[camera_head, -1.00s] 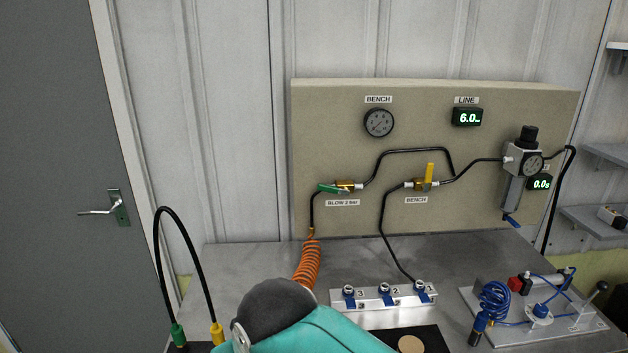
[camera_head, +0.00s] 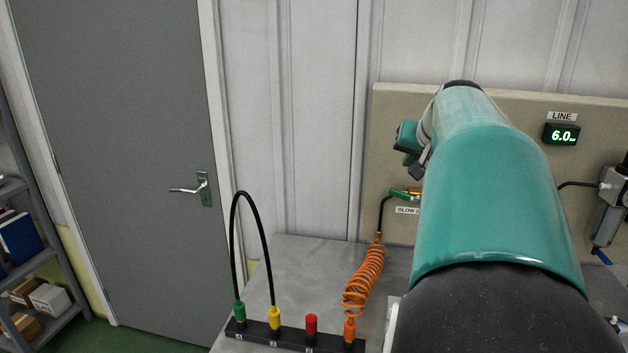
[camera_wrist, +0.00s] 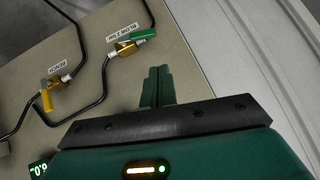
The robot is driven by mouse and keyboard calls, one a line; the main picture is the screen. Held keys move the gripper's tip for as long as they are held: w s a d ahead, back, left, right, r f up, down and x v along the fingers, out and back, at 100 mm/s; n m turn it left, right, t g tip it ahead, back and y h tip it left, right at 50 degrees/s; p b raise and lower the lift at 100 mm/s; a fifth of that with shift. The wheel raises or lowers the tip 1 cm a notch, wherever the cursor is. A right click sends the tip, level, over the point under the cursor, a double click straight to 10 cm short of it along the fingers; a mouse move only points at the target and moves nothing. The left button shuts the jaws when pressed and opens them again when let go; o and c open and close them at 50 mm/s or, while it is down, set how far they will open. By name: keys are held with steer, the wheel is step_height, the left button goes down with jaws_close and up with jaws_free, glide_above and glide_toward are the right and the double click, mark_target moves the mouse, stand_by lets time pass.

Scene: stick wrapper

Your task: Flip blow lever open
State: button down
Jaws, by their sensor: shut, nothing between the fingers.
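The blow valve has a green lever (camera_head: 399,194) above the partly hidden BLOW label (camera_head: 407,210) on the beige panel. In the wrist view the green lever (camera_wrist: 144,34) lies in line with its brass valve body (camera_wrist: 123,47), along the pipe. My gripper (camera_wrist: 157,80) shows in the wrist view with its green fingers together and empty. It is pointed at the panel, below and to the right of the blow lever in that view, and apart from it. In the head view my arm covers the valve body's right side, and my fingertips are hidden.
The bench valve with a yellow lever (camera_wrist: 46,100) is left of the blow valve in the wrist view. An orange coiled hose (camera_head: 364,275) runs down to a black block (camera_head: 290,338) with coloured plugs. A black hose loop (camera_head: 251,215) stands at left. A line display (camera_head: 562,134) reads 6.0.

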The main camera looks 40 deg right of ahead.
steer(key=s+d, duration=0.1)
steer(key=d, duration=0.2)
glide_above(397, 192)
steer(key=s, duration=0.3)
step_height(397, 192, down, 6)
steer(key=f, duration=0.2)
steer(key=w+f, duration=0.1)
steer(key=f, duration=0.1)
steer(key=shift+m, duration=0.3)
steer(key=shift+f, duration=0.1)
steer(key=shift+w+a+f+g+h, duration=0.3)
steer(key=shift+w+a+f+h, duration=0.15)
steer(key=shift+h, duration=0.05)
steer(key=shift+f, duration=0.25)
